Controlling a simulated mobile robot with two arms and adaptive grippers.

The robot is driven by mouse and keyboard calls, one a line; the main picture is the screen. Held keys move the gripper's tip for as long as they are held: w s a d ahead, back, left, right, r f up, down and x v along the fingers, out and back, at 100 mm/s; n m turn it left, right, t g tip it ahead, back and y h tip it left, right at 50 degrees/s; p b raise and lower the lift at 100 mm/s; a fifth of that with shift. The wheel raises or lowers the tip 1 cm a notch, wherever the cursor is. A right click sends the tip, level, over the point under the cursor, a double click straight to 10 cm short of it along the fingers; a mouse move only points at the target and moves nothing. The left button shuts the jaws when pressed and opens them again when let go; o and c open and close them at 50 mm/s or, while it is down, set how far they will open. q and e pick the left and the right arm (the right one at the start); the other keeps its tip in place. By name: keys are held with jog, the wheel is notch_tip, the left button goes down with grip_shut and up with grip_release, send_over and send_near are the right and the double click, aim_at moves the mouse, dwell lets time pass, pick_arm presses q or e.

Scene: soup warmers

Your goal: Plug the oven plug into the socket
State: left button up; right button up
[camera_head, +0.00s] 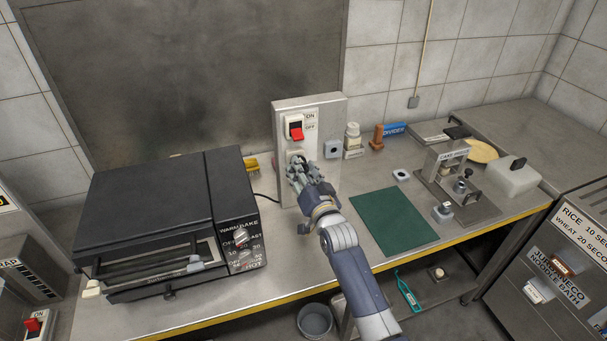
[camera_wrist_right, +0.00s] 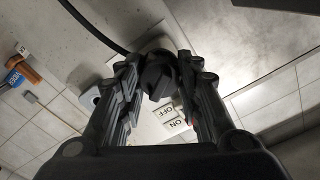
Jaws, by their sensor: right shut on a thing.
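The black oven (camera_head: 165,218) stands at the left of the counter, with its cable (camera_head: 263,196) running right toward the metal post. The post (camera_head: 333,118) carries a red switch (camera_head: 296,132) marked ON and OFF. The pale socket plate (camera_head: 293,157) below the switch is mostly hidden by my right gripper (camera_head: 299,172). In the right wrist view, my right gripper (camera_wrist_right: 158,88) is shut on the black plug (camera_wrist_right: 156,76), whose cable (camera_wrist_right: 93,28) leads off to the upper left. The plug is against or very near the post face; I cannot tell whether its pins are in. My left gripper is not in view.
A green mat (camera_head: 394,221) lies right of my right arm. A grey bucket (camera_head: 314,321) is below the counter's front edge.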

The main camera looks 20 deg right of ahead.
jog(key=shift+w+b, duration=0.35)
jog(key=shift+w, duration=0.4)
jog(key=o, duration=1.2)
jog(key=shift+o, duration=0.2)
jog(key=s, duration=1.2)
jog(key=shift+d, duration=0.15)
